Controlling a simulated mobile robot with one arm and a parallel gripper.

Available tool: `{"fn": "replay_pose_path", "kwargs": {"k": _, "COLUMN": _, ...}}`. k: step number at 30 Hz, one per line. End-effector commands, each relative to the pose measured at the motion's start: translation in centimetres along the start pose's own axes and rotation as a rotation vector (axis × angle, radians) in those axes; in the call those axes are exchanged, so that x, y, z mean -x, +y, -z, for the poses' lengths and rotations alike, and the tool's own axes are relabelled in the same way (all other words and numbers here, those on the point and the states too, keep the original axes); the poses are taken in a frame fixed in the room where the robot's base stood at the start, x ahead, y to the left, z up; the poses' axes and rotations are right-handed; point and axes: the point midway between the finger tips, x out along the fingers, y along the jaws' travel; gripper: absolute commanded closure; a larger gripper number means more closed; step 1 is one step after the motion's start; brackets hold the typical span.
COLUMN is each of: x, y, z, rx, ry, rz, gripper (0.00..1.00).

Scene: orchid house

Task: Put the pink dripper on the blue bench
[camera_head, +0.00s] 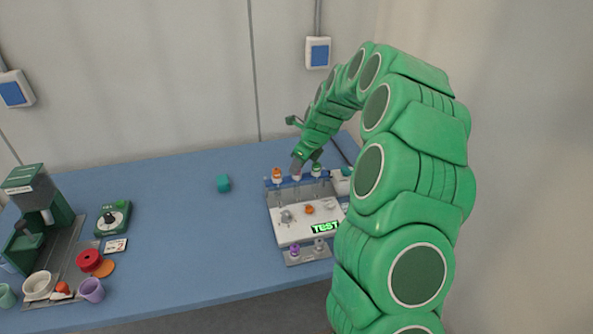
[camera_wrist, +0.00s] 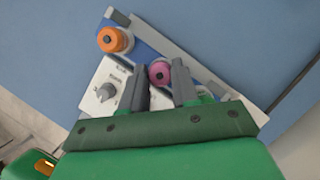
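The pink dripper (camera_wrist: 159,73) shows its round pink top in the wrist view, at the edge of a white and blue device (camera_wrist: 95,85). My gripper (camera_wrist: 159,66) has its two dark fingers apart, one on each side of the pink top, with small gaps that look clear. In the head view my gripper (camera_head: 305,160) reaches down over the back rail of the device, and the pink top cannot be made out there. The blue bench (camera_head: 170,220) carries the device.
On the device are an orange-topped dripper (camera_head: 277,175), a green-topped one (camera_head: 316,169), knobs and a TEST display (camera_head: 325,227). A teal block (camera_head: 223,183) lies to the left. A green scale (camera_head: 113,217) and coffee machine (camera_head: 42,205) stand further left.

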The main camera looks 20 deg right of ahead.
Motion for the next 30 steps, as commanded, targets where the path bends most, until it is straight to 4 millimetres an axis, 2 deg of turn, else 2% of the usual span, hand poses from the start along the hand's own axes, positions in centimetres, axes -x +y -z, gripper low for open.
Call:
{"fn": "replay_pose_path", "kwargs": {"k": 1, "x": 0.0, "y": 0.0, "z": 0.0, "rx": 0.0, "ry": 0.0, "rz": 0.0, "gripper": 0.79}}
{"fn": "replay_pose_path", "kwargs": {"k": 5, "x": 0.0, "y": 0.0, "z": 0.0, "rx": 0.0, "ry": 0.0, "rz": 0.0, "gripper": 0.99}}
{"fn": "replay_pose_path", "kwargs": {"k": 6, "x": 0.0, "y": 0.0, "z": 0.0, "rx": 0.0, "ry": 0.0, "rz": 0.0, "gripper": 1.0}}
{"fn": "replay_pose_path", "kwargs": {"k": 17, "x": 0.8, "y": -0.1, "z": -0.3, "rx": 0.0, "ry": -0.001, "rz": 0.002, "gripper": 1.0}}
{"fn": "replay_pose_path", "kwargs": {"k": 23, "x": 3.0, "y": 0.0, "z": -1.2, "rx": 0.0, "ry": 0.001, "rz": 0.001, "gripper": 1.0}}
{"fn": "replay_pose_path", "kwargs": {"k": 30, "x": 5.9, "y": 1.6, "z": -0.9, "rx": 0.001, "ry": -0.002, "rz": 0.003, "gripper": 1.0}}
